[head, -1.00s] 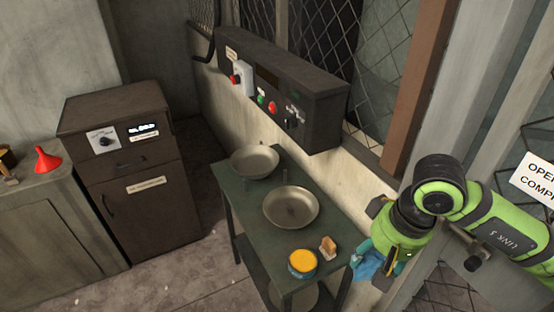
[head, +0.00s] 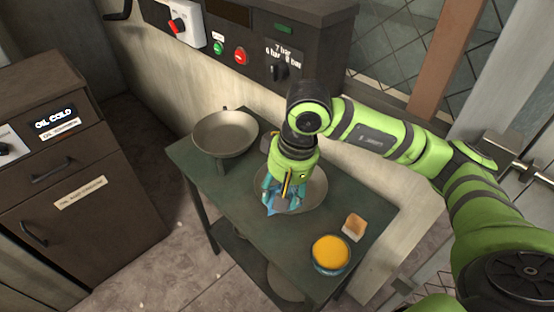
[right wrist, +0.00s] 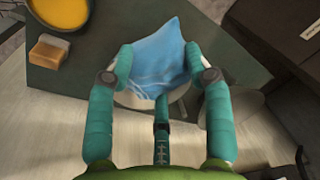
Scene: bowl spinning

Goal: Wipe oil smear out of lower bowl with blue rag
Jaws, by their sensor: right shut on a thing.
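The lower bowl (head: 318,188) is a shallow metal bowl on the green table, partly hidden by my right gripper. My right gripper (head: 281,201) points down over this bowl and is shut on the blue rag (head: 272,208). In the right wrist view the blue rag (right wrist: 160,55) spreads between the two teal fingers and covers most of the bowl below. I cannot tell whether the rag touches the bowl. The oil smear is not visible. A second bowl (head: 225,133) stands raised at the table's far left. My left gripper is not in view.
On the green table (head: 215,178), a tin of yellow paste (head: 331,252) and a tan block (head: 354,227) stand near the right front. A dark control panel (head: 255,45) hangs on the wall behind. A brown cabinet (head: 80,190) stands at left.

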